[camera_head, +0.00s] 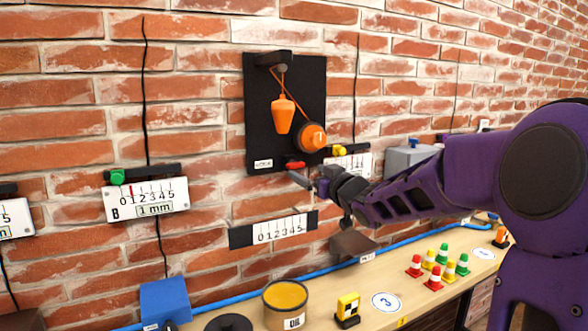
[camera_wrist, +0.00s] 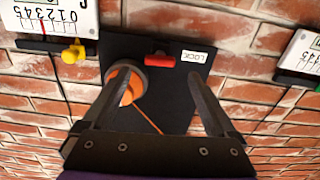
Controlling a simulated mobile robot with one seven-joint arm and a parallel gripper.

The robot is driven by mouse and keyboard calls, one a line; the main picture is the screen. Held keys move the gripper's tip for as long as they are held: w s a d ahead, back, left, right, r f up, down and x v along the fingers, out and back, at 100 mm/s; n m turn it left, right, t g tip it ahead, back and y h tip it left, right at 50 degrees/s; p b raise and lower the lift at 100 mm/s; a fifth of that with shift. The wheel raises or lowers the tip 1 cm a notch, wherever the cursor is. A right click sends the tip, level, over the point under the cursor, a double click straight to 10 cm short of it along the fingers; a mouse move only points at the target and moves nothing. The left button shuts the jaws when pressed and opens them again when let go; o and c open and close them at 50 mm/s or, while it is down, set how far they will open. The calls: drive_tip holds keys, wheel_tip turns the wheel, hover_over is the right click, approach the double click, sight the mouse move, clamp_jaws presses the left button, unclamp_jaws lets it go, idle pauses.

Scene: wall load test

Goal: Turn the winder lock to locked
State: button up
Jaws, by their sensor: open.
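The winder lock is a small red lever (camera_head: 295,165) at the bottom of a black wall board (camera_head: 262,130), next to a white LOCK label (camera_head: 263,163). It lies across the board, roughly level. In the wrist view the red lever (camera_wrist: 160,60) shows between the fingertips, with the label (camera_wrist: 193,56) to its right. My gripper (camera_head: 303,180) is open and empty, close in front of the lever; it also shows open in the wrist view (camera_wrist: 160,74). I cannot tell whether it touches. The orange winder drum (camera_head: 311,137) sits above the lever.
An orange weight (camera_head: 283,115) hangs on a cord from the board's top bracket (camera_head: 273,60). A bench (camera_head: 420,285) below holds small cones (camera_head: 434,277), a tin (camera_head: 285,305) and a blue block (camera_head: 165,302).

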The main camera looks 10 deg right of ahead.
sight(297, 166)
drive_tip(key=x, duration=0.7)
drive_tip(key=shift+w+a, duration=0.1)
drive_tip(key=shift+w, duration=0.2)
drive_tip(key=c, duration=1.4)
drive_tip(key=shift+o, duration=0.2)
drive_tip(key=shift+r+p, duration=0.1)
drive_tip(key=shift+p, duration=0.3)
drive_tip(key=shift+m, duration=0.4)
drive_tip(key=o, duration=1.4)
drive_tip(key=shift+c, duration=0.2)
drive_tip(key=shift+s, duration=0.1)
